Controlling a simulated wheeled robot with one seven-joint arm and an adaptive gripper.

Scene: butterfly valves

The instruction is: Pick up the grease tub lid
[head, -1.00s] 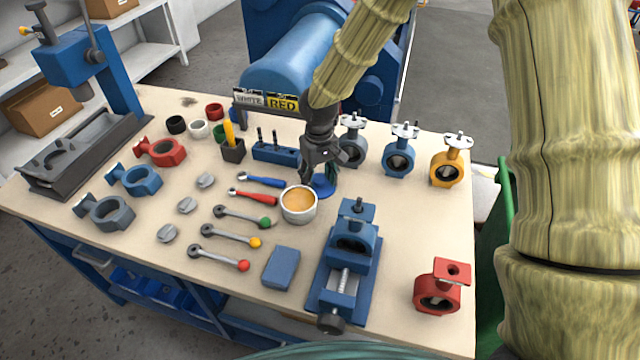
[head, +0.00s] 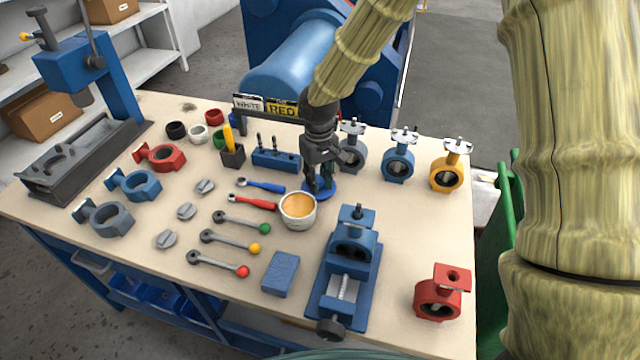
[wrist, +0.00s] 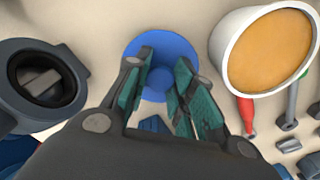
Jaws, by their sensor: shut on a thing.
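The grease tub lid (head: 328,192) is a blue disc beside the tub. In the wrist view the lid (wrist: 135,52) shows a round raised knob (wrist: 161,78) between my fingers. My gripper (head: 320,188) points down over the lid, and in the wrist view my gripper (wrist: 165,68) is shut on the lid's knob with its green-padded fingers. The lid appears to lie flat at the table top; I cannot tell any gap beneath it. The open grease tub (head: 297,222) is white with tan grease and stands just left of the lid; it also shows in the wrist view (wrist: 228,62).
Grey (head: 352,158), blue (head: 397,168) and yellow valves (head: 446,174) stand to the right. A blue vise (head: 340,280) stands in front. Handles lie left of the tub, and a blue holder block (head: 275,160) is behind. Bare table (head: 410,225) lies right of the lid.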

